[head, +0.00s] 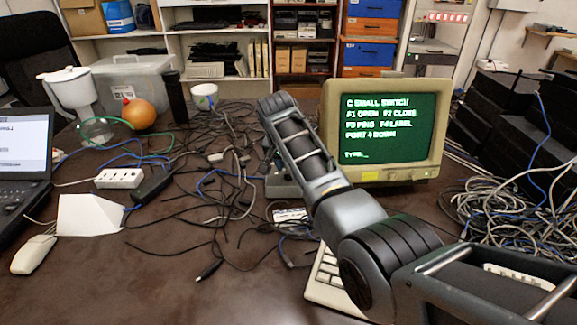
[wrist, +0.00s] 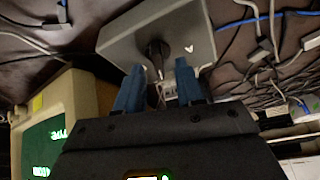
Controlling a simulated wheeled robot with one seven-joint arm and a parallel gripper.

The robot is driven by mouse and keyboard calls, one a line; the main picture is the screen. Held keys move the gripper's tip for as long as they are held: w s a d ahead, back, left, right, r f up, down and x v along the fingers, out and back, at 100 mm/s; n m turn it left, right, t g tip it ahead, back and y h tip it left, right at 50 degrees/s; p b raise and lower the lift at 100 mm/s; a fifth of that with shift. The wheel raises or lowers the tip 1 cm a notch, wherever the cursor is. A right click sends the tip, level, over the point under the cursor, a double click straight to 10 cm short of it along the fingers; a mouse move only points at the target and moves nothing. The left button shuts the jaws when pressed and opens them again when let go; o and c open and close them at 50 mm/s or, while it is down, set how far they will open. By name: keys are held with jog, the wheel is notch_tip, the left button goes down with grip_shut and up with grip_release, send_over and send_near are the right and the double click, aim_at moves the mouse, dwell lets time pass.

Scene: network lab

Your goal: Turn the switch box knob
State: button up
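The switch box (wrist: 125,42) is a grey box with a black knob (wrist: 157,50) on its face and a small white mark beside the knob. In the wrist view my gripper (wrist: 159,68) has its two blue fingers apart, with the knob between or just beyond their tips. I see no clear contact with the knob. In the head view part of the grey box (head: 281,186) shows behind my arm, left of the monitor. There the knob and my fingers are hidden or too unclear to tell.
A CRT monitor (head: 385,130) with green screen stands close right of the box. Tangled cables (head: 215,170) cover the table around it. A keyboard (head: 328,277) lies under my arm.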

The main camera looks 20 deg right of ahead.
jog(key=v, duration=0.6)
jog(key=shift+r, duration=0.25)
jog(key=shift+s+a, duration=0.1)
jog(key=shift+s, duration=0.05)
